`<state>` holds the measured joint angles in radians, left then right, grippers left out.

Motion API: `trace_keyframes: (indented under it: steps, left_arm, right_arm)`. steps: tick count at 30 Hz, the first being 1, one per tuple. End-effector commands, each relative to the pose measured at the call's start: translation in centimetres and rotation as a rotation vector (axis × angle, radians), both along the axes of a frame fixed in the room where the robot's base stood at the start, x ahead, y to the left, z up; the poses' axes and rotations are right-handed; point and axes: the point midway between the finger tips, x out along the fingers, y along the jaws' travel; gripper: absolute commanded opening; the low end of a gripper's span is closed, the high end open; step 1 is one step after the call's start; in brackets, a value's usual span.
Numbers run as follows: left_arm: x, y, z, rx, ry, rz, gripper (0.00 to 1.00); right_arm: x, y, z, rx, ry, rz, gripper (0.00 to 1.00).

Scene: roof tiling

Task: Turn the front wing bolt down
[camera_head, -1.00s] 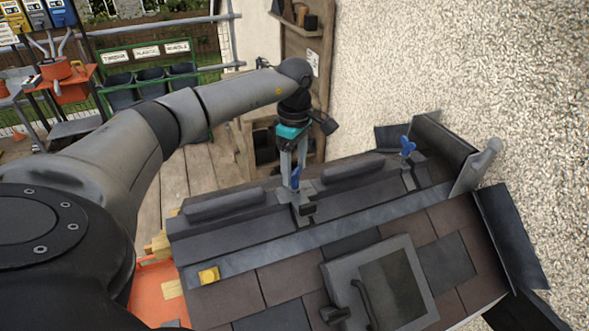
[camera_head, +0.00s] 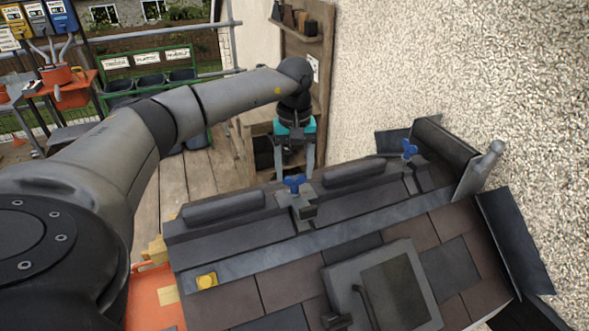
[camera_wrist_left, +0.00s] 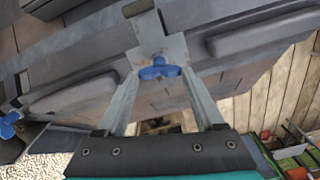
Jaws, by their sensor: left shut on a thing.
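The front wing bolt (camera_head: 294,181) is blue and stands on a metal clamp plate (camera_head: 303,208) on the roof ridge. My left gripper (camera_head: 294,172) comes down over it from behind, its two grey fingers on either side. In the left wrist view the same blue bolt (camera_wrist_left: 160,69) shows between the fingertips, and the gripper is shut on its wings. How far down the bolt sits cannot be told. A second blue wing bolt (camera_head: 409,149) stands on another clamp farther right along the ridge. My right gripper is not in view.
A roof window (camera_head: 393,288) and brown and grey tiles (camera_head: 284,288) lie on the near slope. A yellow piece (camera_head: 207,281) sits at the left. A rough wall (camera_head: 470,70) bounds the right side. Wooden boards (camera_head: 187,182) lie behind the ridge.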

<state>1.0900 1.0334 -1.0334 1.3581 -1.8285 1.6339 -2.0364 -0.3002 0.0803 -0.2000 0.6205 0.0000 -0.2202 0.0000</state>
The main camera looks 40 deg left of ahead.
Motion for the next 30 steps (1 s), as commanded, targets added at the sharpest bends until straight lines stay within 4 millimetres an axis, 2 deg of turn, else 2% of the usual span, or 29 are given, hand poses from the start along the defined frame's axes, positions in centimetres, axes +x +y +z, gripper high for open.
trace_keyframes:
  steps: [1,10,26,27,30]
  left_arm:
    - [0.29,0.11,0.62,-0.001,-0.014,-0.026,0.14]
    - [0.29,0.11,0.65,0.0,-0.014,-0.138,0.14]
    - [0.29,0.11,0.66,0.0,-0.014,-0.161,0.14]
    - [0.29,0.11,0.67,0.0,-0.014,-0.161,0.71]
    - [0.24,0.09,0.57,-0.001,-0.012,-0.161,0.83]
  right_arm:
    - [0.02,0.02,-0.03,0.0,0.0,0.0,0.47]
    - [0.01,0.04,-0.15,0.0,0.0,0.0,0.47]
    - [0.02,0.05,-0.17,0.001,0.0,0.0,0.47]
    - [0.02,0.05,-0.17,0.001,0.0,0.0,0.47]
    - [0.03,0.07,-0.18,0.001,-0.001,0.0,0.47]
